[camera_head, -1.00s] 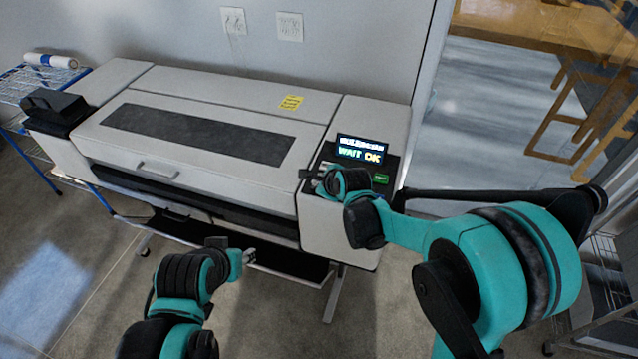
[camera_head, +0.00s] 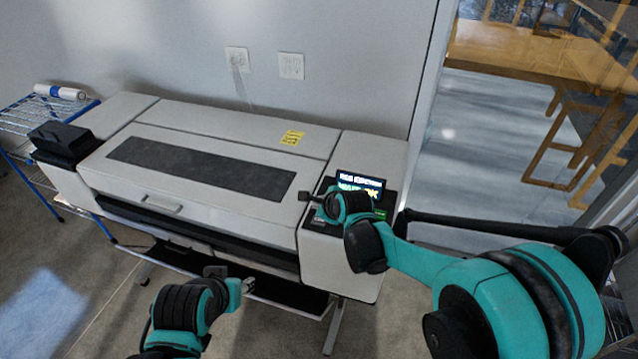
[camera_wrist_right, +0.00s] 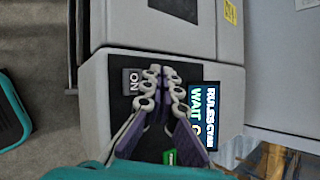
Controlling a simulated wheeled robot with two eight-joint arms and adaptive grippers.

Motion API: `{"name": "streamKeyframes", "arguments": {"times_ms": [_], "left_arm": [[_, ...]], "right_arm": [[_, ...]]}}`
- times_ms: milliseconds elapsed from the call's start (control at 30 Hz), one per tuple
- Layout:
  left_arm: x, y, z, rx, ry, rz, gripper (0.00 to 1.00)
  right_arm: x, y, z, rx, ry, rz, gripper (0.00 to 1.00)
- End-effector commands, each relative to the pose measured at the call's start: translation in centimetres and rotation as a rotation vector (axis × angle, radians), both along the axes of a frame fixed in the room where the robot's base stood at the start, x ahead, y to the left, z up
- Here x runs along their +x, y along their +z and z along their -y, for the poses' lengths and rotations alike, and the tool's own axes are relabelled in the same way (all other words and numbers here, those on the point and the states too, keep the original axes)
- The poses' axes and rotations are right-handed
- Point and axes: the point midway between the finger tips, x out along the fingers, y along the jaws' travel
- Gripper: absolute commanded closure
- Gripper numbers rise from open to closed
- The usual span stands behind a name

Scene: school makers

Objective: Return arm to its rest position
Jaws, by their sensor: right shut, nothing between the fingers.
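My right gripper (camera_head: 306,197) is over the control panel at the right end of a wide grey printer (camera_head: 240,205). In the right wrist view my right gripper (camera_wrist_right: 160,82) has its fingers together with nothing between them, above the dark panel. A lit screen (camera_head: 361,182) reads WAIT in part; my arm hides some of it. The right wrist view shows the screen (camera_wrist_right: 201,112), a grey ON key (camera_wrist_right: 133,82) and a green button (camera_wrist_right: 169,157). My left gripper (camera_head: 247,286) is low in front of the printer, too small to judge its fingers.
A yellow note (camera_head: 292,138) is on the printer lid. A blue-edged wire rack (camera_head: 30,120) with a white roll (camera_head: 60,92) stands at left. A glass partition is at right, with a wooden table (camera_head: 530,55) behind it. The floor at lower left is clear.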

Motion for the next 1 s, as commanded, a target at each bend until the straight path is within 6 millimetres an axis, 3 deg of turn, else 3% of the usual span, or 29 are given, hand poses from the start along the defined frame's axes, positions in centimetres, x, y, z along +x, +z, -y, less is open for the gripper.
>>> {"name": "streamKeyframes", "arguments": {"times_ms": [200,367,567,700,900,1000], "left_arm": [[0.0,-0.4,0.0,0.000,0.000,0.000,0.60],[0.0,-3.1,0.0,0.000,0.000,0.000,0.60],[0.0,-7.9,0.0,0.000,0.000,0.000,0.60],[0.0,-11.1,0.0,0.000,0.000,0.000,0.60],[0.0,-14.8,0.0,0.000,0.000,0.000,0.60],[0.0,-15.9,0.0,0.000,0.000,0.000,0.60]], "right_arm": [[-0.4,-0.1,0.4,-0.026,0.019,0.007,1.00],[-3.3,-0.4,3.4,-0.216,0.170,0.060,1.00],[-10.4,-2.1,9.1,-0.631,0.528,0.145,1.00],[-15.9,-4.6,12.6,-0.916,0.808,0.182,1.00],[-22.9,-9.1,16.2,-1.244,1.193,0.205,1.00],[-25.0,-10.7,17.2,-1.347,1.331,0.210,1.00]]}}
